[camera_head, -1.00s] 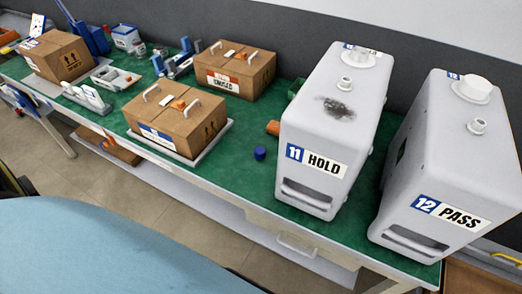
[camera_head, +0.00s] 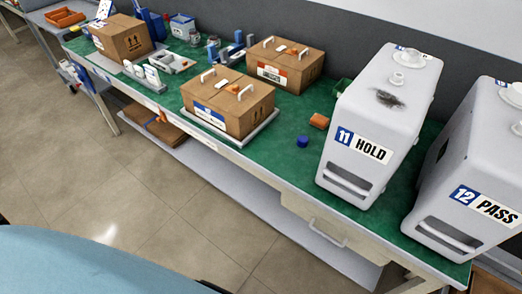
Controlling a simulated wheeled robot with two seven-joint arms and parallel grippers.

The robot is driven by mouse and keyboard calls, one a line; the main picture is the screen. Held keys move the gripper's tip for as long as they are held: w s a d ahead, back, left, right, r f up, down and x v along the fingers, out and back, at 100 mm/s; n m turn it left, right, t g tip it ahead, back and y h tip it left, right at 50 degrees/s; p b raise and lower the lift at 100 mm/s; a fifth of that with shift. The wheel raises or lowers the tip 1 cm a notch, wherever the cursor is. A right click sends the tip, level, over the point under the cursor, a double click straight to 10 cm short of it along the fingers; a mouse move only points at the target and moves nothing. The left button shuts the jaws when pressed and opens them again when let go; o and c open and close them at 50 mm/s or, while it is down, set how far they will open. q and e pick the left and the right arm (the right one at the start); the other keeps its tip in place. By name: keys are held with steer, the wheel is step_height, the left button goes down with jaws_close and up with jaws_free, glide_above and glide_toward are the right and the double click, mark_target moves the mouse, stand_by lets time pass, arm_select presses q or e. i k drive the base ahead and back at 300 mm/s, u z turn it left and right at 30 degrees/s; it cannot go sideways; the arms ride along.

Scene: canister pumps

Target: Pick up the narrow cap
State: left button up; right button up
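A small round blue cap-like piece (camera_head: 302,141) lies on the green bench top, left of the white canister marked "11 HOLD" (camera_head: 340,150). An orange piece (camera_head: 319,121) lies just behind it. Canister 11 has a dark stain on top, a small round fitting (camera_head: 397,79) and a wider round one behind it. The canister marked "12 PASS" (camera_head: 445,190) stands to its right, cut off by the picture edge. I cannot tell which piece is the narrow cap. Neither gripper is in view.
The green bench (camera_head: 262,150) runs along a grey wall. Two cardboard boxes with handles, a front one (camera_head: 245,112) and a back one (camera_head: 300,75), stand mid-bench. Another box (camera_head: 125,42) stands at the left among small holders. Tiled floor (camera_head: 100,180) before the bench is open.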

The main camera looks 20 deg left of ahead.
mark_target(302, 140)
steer(key=u, duration=0.75)
steer(key=k, duration=1)
steer(key=u, duration=1.3)
steer(key=i, duration=1.4)
steer(key=z, duration=0.95)
steer(key=i, duration=1.05)
steer(key=z, duration=1.1)
